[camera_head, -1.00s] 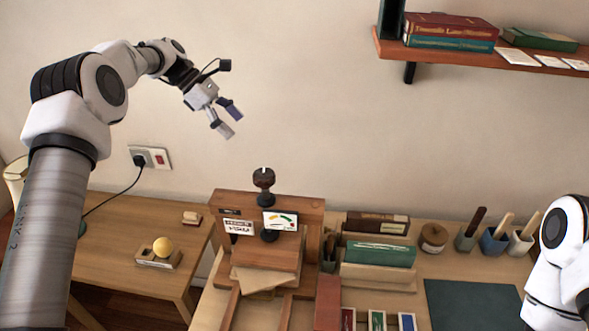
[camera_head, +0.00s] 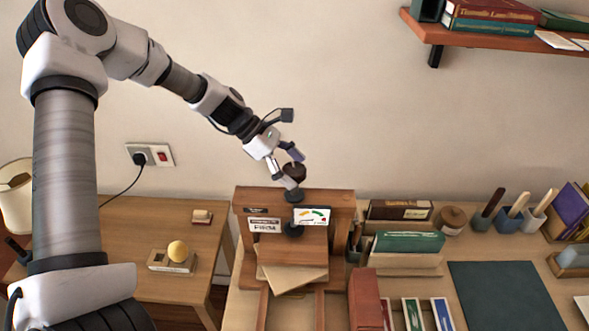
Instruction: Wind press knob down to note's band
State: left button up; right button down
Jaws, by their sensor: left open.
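The wooden book press (camera_head: 344,204) stands on the desk, with the dark press knob (camera_head: 294,170) on its screw above the top beam. My left gripper (camera_head: 292,169) is open, its two fingers pointing down and right around or just in front of the knob; I cannot tell whether they touch it. A white gauge card (camera_head: 314,216) with a coloured arc is on the press front. A printed note (camera_head: 264,226) is fixed left of it, its text too small to read surely. The right gripper is out of view.
A shelf (camera_head: 470,38) with books juts from the wall at upper right. Books, a round pot (camera_head: 451,220) and tool cups stand right of the press, beside a dark mat (camera_head: 505,295).

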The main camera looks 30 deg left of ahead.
pick_arm(q)
jog(key=shift+d, duration=0.15)
jog(key=shift+c, duration=1)
jog(key=c, duration=1)
jog(key=shift+o, duration=0.2)
jog(key=shift+m+g, duration=0.4)
jog(key=shift+m, duration=0.1)
jog(key=m+g+p, duration=0.1)
jog(key=m+g, duration=0.2)
jog(key=m, duration=0.1)
jog(key=shift+m+h, duration=0.3)
jog(key=m+g+y, duration=0.1)
jog(key=m+g, duration=0.1)
jog(key=m, duration=0.1)
jog(key=m+g+p, duration=0.1)
jog(key=m+g, duration=0.1)
jog(key=m, duration=0.1)
jog(key=shift+w+r+g+y, duration=0.1)
jog(key=shift+r+g+y, duration=0.05)
jog(key=shift+g+y, duration=0.25)
